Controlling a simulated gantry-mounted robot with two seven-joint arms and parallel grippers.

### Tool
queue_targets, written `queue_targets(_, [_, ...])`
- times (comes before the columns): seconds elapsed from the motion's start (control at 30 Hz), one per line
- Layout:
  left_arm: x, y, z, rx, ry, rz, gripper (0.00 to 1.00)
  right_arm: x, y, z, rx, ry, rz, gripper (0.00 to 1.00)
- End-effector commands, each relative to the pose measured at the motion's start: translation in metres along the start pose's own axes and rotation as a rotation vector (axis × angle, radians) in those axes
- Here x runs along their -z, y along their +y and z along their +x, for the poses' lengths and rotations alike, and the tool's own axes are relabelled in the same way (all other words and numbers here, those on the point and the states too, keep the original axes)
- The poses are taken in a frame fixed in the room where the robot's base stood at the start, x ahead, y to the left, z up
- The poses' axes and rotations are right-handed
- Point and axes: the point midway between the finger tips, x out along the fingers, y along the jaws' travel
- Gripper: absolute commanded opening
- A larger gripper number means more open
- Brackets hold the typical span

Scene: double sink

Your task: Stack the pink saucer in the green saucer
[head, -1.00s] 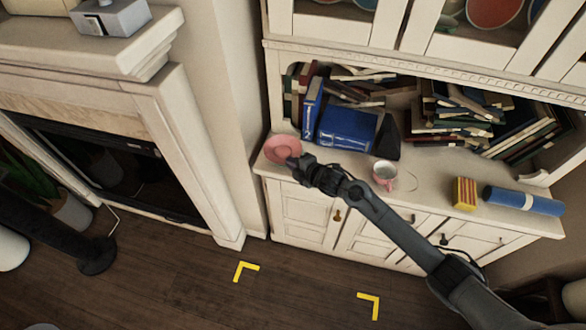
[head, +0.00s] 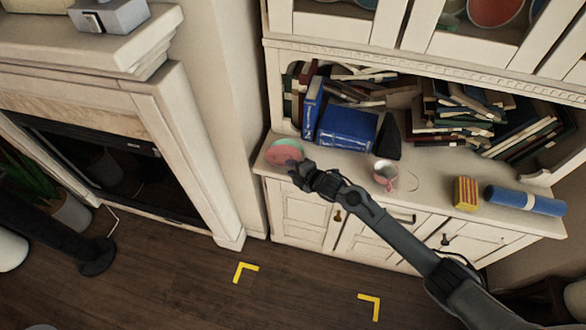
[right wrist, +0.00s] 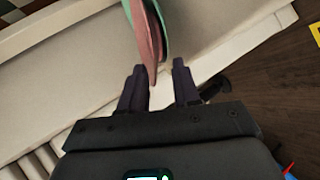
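The pink saucer (head: 289,157) and the green saucer (head: 283,144) overlap at the left end of the cabinet counter. In the right wrist view the pink saucer (right wrist: 147,42) is nearly edge-on against the green saucer (right wrist: 163,25), with green showing on both sides of it. I cannot tell whether it is fully seated. My right gripper (head: 296,172) is at the saucers' near right side. In the right wrist view its fingers (right wrist: 158,72) are apart, with the pink rim's lower tip between them and a gap beside it. My left gripper is not in view.
A pink mug (head: 384,176) stands right of my right gripper. A yellow-and-red box (head: 465,193) and a blue roll (head: 524,200) lie further right on the counter. Books, including a large blue one (head: 347,129), fill the shelf behind. The counter's front edge is close.

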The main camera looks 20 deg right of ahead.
Motion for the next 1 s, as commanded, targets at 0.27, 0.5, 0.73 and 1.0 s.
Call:
queue_targets(0.27, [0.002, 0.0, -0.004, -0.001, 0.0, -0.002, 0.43, 0.001, 0.005, -0.003, 0.0, 0.0, 0.0, 0.32])
queue_targets(0.5, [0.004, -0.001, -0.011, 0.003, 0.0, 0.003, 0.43, 0.001, 0.005, -0.03, 0.002, 0.0, -0.002, 0.32])
queue_targets(0.73, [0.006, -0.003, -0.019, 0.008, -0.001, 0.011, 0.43, 0.0, 0.005, -0.072, 0.002, 0.0, -0.002, 0.32])
queue_targets(1.0, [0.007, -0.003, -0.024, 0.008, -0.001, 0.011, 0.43, 0.0, 0.005, -0.111, 0.002, 0.0, -0.001, 0.32])
